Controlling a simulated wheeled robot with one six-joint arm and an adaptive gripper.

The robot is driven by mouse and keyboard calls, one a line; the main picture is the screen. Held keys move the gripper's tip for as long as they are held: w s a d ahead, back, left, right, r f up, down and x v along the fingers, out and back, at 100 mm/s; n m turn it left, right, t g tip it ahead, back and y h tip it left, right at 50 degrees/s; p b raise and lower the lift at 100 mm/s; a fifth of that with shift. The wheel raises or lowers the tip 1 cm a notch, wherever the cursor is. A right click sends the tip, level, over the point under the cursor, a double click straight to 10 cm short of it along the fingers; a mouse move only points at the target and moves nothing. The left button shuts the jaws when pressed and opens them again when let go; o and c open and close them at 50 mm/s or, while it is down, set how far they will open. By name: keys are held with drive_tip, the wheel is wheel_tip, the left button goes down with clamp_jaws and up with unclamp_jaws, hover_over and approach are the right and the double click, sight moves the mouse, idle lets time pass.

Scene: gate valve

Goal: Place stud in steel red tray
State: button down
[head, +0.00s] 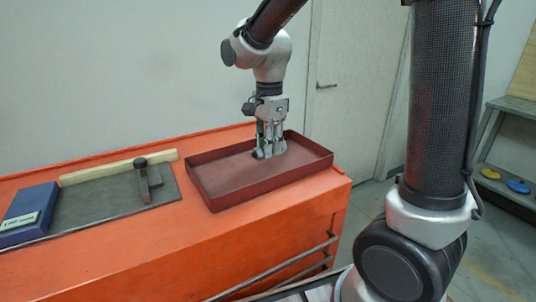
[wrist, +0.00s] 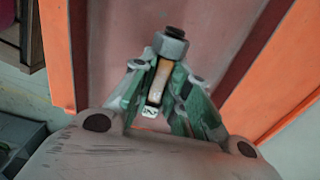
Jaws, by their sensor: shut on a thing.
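The steel red tray (head: 222,182) is a shallow dark red tray on the orange cabinet top in the head view. Its floor also shows in the wrist view (wrist: 120,40). My gripper (head: 266,152) is over the right back part of the tray, pointing down. In the wrist view my gripper (wrist: 160,95) is shut on the stud (wrist: 171,46), which has a grey nut and a dark threaded tip. The stud is within the tray's outline; I cannot tell whether it touches the floor. In the head view the stud is mostly hidden by the fingers.
Left of the tray on the orange cabinet (head: 270,232) lies a grey mat (head: 105,205) with a dark clamp-like tool (head: 146,183). A wooden strip (head: 118,167) and a blue box (head: 30,213) are beside it. A shelf (head: 505,185) with yellow and blue discs stands at far right.

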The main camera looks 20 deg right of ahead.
drive_tip(key=shift+f, duration=1.35)
drive_tip(key=c, duration=1.4)
unclamp_jaws()
drive_tip(key=shift+f, duration=0.1)
wheel_tip(320, 180, up, 12)
drive_tip(key=shift+r, duration=0.1)
drive_tip(key=s+d+n+t, duration=0.1)
drive_tip(key=s+d+n, duration=0.4)
drive_tip(key=s, duration=0.1)
drive_tip(key=s+d+f+n+t, duration=0.1)
drive_tip(key=s+d+n+t, duration=0.1)
drive_tip(key=s+d+n, duration=0.3)
drive_tip(key=s+d+n+t, duration=0.1)
drive_tip(key=s+d+n, duration=0.4)
drive_tip(key=s, duration=0.3)
drive_tip(key=shift+d+f, duration=0.2)
drive_tip(key=shift+d, duration=0.1)
